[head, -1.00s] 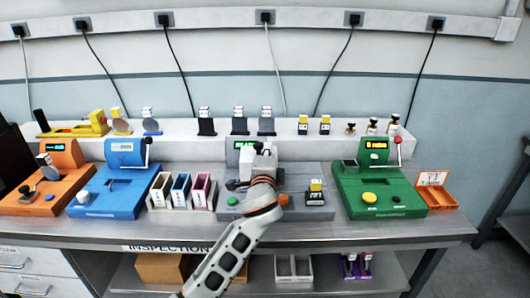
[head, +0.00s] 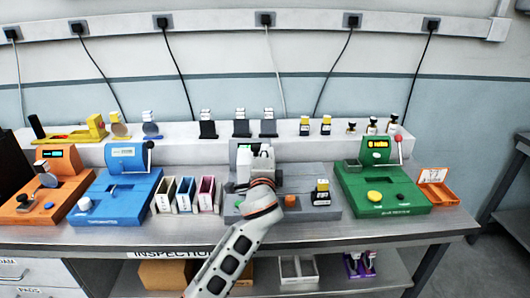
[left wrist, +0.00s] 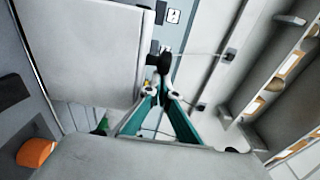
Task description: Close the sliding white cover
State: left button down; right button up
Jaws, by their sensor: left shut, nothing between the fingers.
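The grey station (head: 318,172) stands in the middle of the bench, with an orange knob (head: 291,202) on its front. My left gripper (head: 265,150) reaches over this station, shut and empty, and hides much of it. A small white upright piece (head: 244,164) shows just left of the gripper; I cannot tell whether it is the cover. In the left wrist view my teal fingertips (left wrist: 161,92) are together. A large pale panel (left wrist: 85,45) lies beside them, with a black knob (left wrist: 160,62) near its edge; contact is unclear. My right gripper is out of view.
A blue station (head: 115,200) and three coloured bins (head: 187,194) stand to the left. A green station (head: 385,205) stands further right. Several modules line the raised back ledge (head: 345,142).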

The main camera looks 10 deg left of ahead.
pick_arm(q)
jog(key=shift+a, duration=0.35)
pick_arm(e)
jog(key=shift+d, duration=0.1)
